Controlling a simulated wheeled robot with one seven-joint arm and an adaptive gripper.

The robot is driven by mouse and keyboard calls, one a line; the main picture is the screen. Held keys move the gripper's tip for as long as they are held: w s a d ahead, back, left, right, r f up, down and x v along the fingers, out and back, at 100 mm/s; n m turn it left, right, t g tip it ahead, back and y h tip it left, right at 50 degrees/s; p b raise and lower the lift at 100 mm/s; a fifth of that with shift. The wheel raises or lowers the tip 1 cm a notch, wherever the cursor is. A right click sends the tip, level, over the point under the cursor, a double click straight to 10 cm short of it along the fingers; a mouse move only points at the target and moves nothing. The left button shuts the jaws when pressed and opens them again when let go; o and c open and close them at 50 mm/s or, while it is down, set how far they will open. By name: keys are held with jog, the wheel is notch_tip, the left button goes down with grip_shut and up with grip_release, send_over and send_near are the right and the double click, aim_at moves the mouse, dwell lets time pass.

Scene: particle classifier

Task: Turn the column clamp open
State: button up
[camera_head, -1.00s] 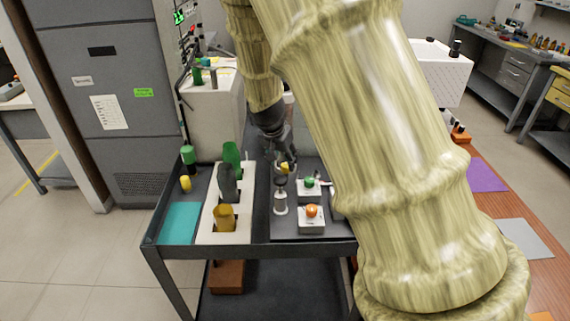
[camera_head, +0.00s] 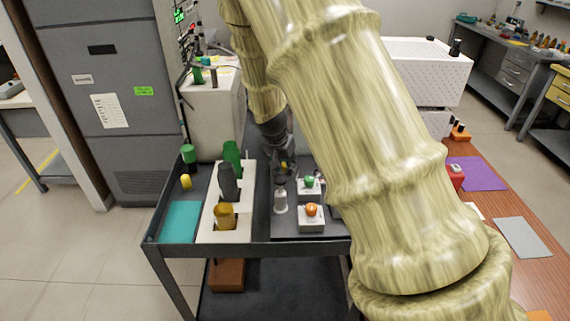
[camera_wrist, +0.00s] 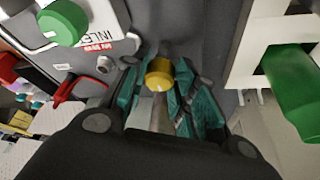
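In the wrist view a yellow round knob (camera_wrist: 159,74) on a grey metal post (camera_wrist: 160,112) lies between the teal fingers of my gripper (camera_wrist: 158,82). The fingers are spread to either side of it; whether either one touches it is hard to tell. The knob may be part of the column clamp, but I cannot tell for sure. In the head view my gripper (camera_head: 284,168) points down above a pale grey cylinder (camera_head: 280,202) on the cart. My dark wrist and fingers hide most of the upper part of the stand.
White blocks with a green knob (camera_head: 309,182) and an orange knob (camera_head: 311,210) stand close to the right. A white rack (camera_head: 243,205) with green, dark and yellow pieces stands left on the cart (camera_head: 200,250). A red lever (camera_wrist: 68,90) shows in the wrist view.

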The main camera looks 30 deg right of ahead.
jog(key=shift+c, duration=0.7)
jog(key=shift+n, duration=0.3)
jog(key=n, duration=0.1)
jog(key=n+t+y+p, duration=0.1)
jog(key=n, duration=0.1)
jog(key=shift+s+d+r+n+p, duration=0.1)
jog(key=shift+s+r+n+p, duration=0.05)
jog(key=shift+n+p, duration=0.15)
jog(key=n+y+p, duration=0.1)
jog(key=n, duration=0.1)
jog(key=n+t+p, duration=0.1)
jog(key=n+p, duration=0.1)
jog(key=n, duration=0.1)
jog(key=shift+d+y, duration=0.2)
jog(key=shift+y, duration=0.2)
jog(key=n+y+p, duration=0.1)
jog(key=n, duration=0.1)
jog(key=n+p, duration=0.2)
jog(key=shift+d+n+y, duration=0.15)
jog(key=shift+n+y, duration=0.15)
jog(key=shift+y, duration=0.1)
jog(key=shift+d+n+y+p, duration=0.15)
jog(key=shift+n+y+p, duration=0.55)
jog(key=shift+n+p, duration=1)
jog(key=shift+n, duration=0.5)
